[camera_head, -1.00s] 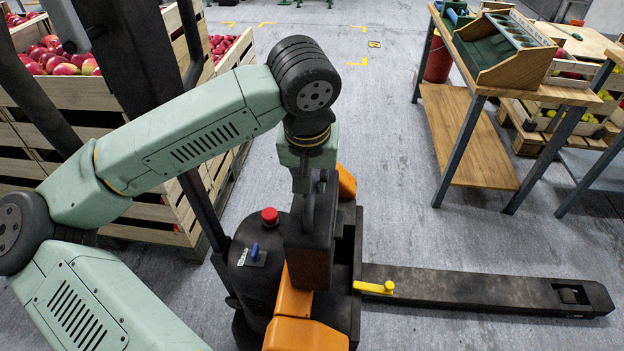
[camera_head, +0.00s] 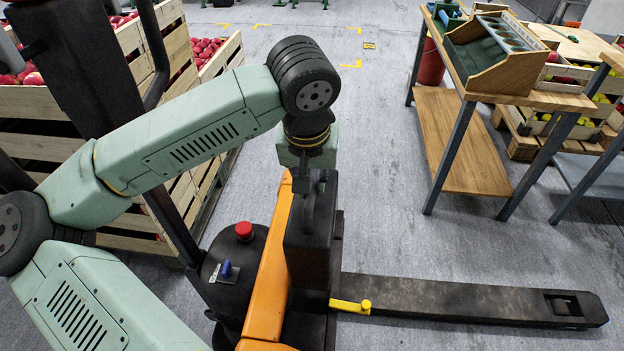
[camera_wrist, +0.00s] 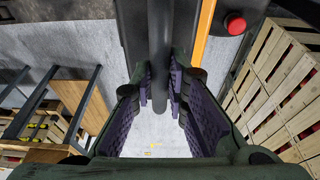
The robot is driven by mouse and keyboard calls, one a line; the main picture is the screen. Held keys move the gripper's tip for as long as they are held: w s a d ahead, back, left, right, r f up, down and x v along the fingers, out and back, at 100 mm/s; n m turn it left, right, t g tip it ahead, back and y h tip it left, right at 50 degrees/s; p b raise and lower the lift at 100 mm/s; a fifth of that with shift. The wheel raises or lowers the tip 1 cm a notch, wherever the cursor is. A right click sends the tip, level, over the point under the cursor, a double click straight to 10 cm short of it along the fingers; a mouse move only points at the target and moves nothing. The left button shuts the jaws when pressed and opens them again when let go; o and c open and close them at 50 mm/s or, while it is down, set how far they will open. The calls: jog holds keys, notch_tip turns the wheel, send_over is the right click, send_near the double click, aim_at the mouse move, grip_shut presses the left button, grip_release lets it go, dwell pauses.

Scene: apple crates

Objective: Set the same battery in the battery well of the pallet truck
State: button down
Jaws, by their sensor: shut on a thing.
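The battery (camera_head: 306,250) is a dark, upright block with a handle on top. My gripper (camera_head: 312,187) is shut on that handle, and the battery hangs below it. In the wrist view, the purple-padded fingers (camera_wrist: 161,92) stand on both sides of the dark handle bar (camera_wrist: 160,50). The pallet truck has an orange body panel (camera_head: 268,285), a dark cover with a red button (camera_head: 244,230), and a black fork (camera_head: 450,300). The battery stands in front of the truck's dark middle part, right of the orange panel. The battery well is hidden, and I cannot tell the gap beneath the battery.
A yellow lever (camera_head: 350,306) sticks out by the fork's base. Wooden apple crates (camera_head: 60,125) stand behind the truck at left. A wooden workbench (camera_head: 545,95) with a sorting tray (camera_head: 500,55) is at right. Open grey floor (camera_head: 330,120) lies between.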

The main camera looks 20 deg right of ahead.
jog(key=shift+f+b, duration=0.6)
jog(key=shift+f, duration=3.05)
jog(key=shift+w+f, duration=0.1)
jog(key=shift+f, duration=0.4)
jog(key=shift+b, duration=0.6)
jog(key=shift+b, duration=0.6)
jog(key=shift+y+b, duration=0.3)
jog(key=shift+b, duration=0.65)
